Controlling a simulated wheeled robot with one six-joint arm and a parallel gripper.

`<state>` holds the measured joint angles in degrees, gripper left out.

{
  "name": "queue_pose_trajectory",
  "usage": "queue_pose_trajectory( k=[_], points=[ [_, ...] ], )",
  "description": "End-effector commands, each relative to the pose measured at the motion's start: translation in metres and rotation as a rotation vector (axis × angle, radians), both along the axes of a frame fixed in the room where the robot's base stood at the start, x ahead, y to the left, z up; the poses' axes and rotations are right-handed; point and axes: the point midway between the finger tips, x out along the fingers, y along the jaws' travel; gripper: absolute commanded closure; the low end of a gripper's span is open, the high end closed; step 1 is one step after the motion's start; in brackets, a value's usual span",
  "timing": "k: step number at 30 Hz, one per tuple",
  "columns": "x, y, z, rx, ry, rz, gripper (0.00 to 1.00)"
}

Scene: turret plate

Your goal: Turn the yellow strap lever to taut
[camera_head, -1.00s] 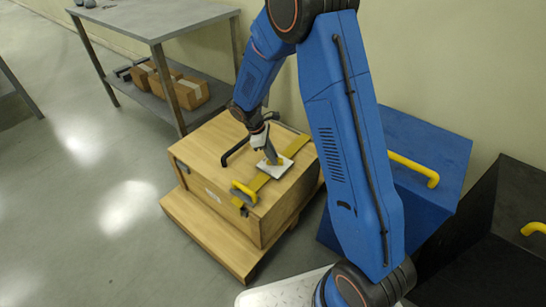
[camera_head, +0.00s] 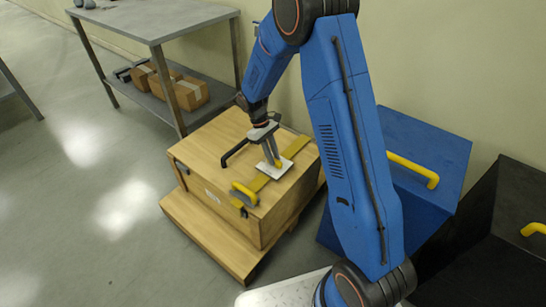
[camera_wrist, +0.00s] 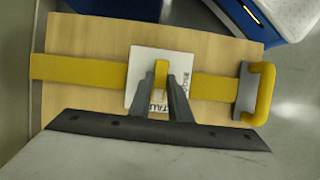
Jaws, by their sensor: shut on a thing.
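The yellow strap lever (camera_wrist: 161,75) sits on a small white plate (camera_wrist: 142,67) in the middle of the yellow strap (camera_wrist: 90,71). In the wrist view the lever lies crosswise to the strap. Lettering on the plate's lower edge, below the lever, looks like "TAUT" and is partly hidden; smaller lettering at its right edge is unreadable. My gripper (camera_wrist: 168,88) is shut on the lever, one finger on each side. In the head view my gripper (camera_head: 273,158) comes down onto the white plate (camera_head: 278,170), and the lever is mostly hidden by the fingers.
The strap runs across a wooden crate (camera_head: 207,146) on a wooden base. A blue box (camera_head: 430,150) is close on the right; a grey table (camera_head: 150,20) stands behind left.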

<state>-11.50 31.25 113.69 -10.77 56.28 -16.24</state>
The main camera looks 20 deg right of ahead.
Motion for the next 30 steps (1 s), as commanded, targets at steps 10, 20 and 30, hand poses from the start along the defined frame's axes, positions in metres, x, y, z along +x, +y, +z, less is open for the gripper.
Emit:
queue_pose_trajectory(
  k=[10, 20, 30],
  points=[
    [0.000, 0.000, 0.000, 0.000, -0.001, -0.006, 1.00],
    [0.000, 0.000, 0.000, 0.001, -0.001, -0.005, 0.64],
    [0.007, 0.005, 0.019, 0.000, -0.002, -0.005, 0.64]
  ],
)
